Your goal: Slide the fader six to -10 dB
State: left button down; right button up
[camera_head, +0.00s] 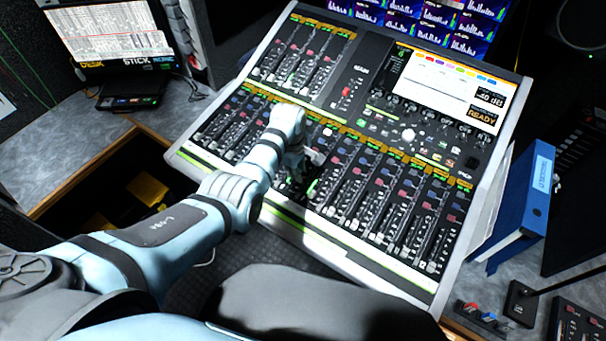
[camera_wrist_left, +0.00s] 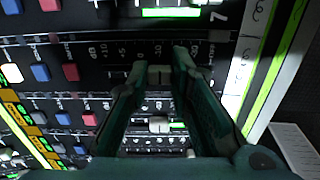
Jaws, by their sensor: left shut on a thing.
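The mixing console (camera_head: 300,240) has a lower bank of faders, and my left arm reaches over it from the left. My left gripper (camera_head: 298,172) is down at the middle of this bank; its fingertips are dark and small there. In the left wrist view my left gripper (camera_wrist_left: 158,62) is shut on a light fader cap (camera_wrist_left: 159,75), a finger on each side. I take it for fader six, as the strip above it bears a 7. The cap stands on the lower side of the 0 mark of the dB scale (camera_wrist_left: 125,49); fingers partly hide the exact reading.
Neighbouring fader caps, such as one below (camera_wrist_left: 159,125), sit close by. Red, blue and white buttons (camera_wrist_left: 40,72) lie to the left in the wrist view.

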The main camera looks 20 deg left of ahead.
pick_arm(q)
jog(key=c, duration=1.4)
grip_release()
jog(key=shift+c, duration=0.2)
notch_tip(320, 180, up, 12)
jog(key=s, duration=0.1)
jog(key=shift+s+a, duration=0.25)
jog(key=shift+f, duration=0.1)
